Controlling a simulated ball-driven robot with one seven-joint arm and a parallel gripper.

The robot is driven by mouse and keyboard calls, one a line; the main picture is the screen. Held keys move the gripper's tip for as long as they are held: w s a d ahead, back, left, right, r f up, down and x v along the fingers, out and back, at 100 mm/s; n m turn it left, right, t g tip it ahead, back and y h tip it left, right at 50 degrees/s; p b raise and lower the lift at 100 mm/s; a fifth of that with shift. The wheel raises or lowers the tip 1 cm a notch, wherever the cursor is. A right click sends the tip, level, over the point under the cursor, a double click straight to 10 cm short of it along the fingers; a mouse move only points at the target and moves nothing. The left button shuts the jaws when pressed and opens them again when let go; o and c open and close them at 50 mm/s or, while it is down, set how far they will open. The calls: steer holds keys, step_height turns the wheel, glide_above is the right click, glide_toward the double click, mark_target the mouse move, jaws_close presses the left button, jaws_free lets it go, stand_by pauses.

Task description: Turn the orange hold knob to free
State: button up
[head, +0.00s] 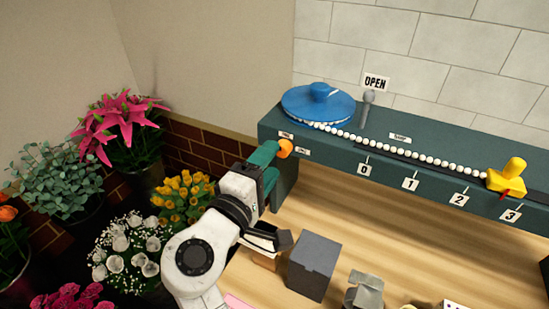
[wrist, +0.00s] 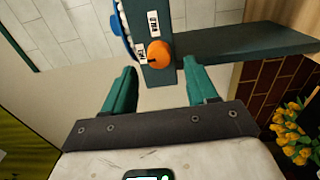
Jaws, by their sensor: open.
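The orange hold knob (head: 285,148) sits on the left part of the front face of the dark green rail housing (head: 330,152). In the wrist view the knob (wrist: 158,54) lies just beyond and between the two green fingertips, with a small dark mark on its left side. Two small white labels stand beside it, one at its left (wrist: 141,55) and one above (wrist: 153,23); their words are too small to read surely. My gripper (head: 272,163) is open and empty, pointing at the knob; its fingers also show in the wrist view (wrist: 161,72). Contact cannot be told.
A blue disc (head: 318,103) with a string of white beads (head: 400,152) tops the housing, running to a yellow slider (head: 508,175) near 3. An OPEN sign (head: 375,82) is behind. A grey block (head: 314,266) stands on the wooden table. Potted flowers (head: 186,195) crowd the left.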

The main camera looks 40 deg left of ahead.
steer(key=b+v, duration=0.1)
steer(key=v, duration=0.6)
steer(key=shift+s, duration=0.25)
